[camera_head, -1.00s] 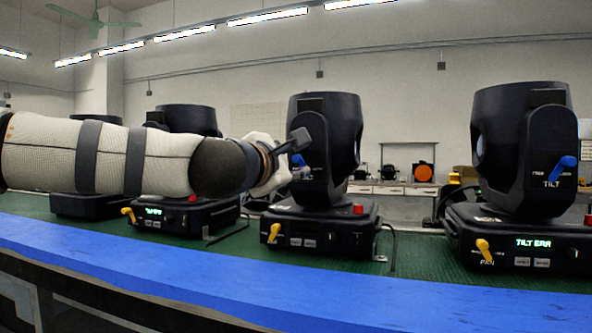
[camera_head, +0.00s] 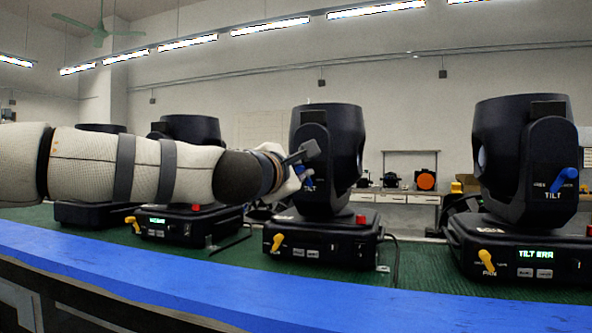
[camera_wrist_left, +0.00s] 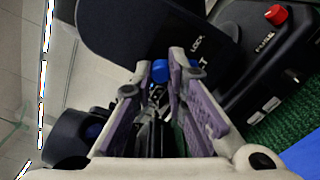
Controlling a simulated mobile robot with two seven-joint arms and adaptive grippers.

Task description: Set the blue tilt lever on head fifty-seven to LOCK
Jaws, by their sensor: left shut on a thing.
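The blue tilt lever (camera_head: 308,183) is on the side of the middle moving head (camera_head: 333,150). My left gripper (camera_head: 296,181) reaches it from the left and partly hides it. In the left wrist view the blue lever (camera_wrist_left: 160,70) lies between the fingertips of my left gripper (camera_wrist_left: 161,76), which is shut on it. The word LOCK (camera_wrist_left: 198,46) is printed beside the lever, with part of the TILT label below it. The lever's exact angle is hard to tell, and no number is readable on the head. My right gripper is not in view.
A yellow pan lever (camera_head: 277,243) and red knob (camera_head: 361,219) are on the middle head's base. The right head (camera_head: 522,160) shows TILT ERR and has its own blue lever (camera_head: 565,180). Other heads stand left, behind my arm. A blue edge (camera_head: 250,286) runs along the green bench.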

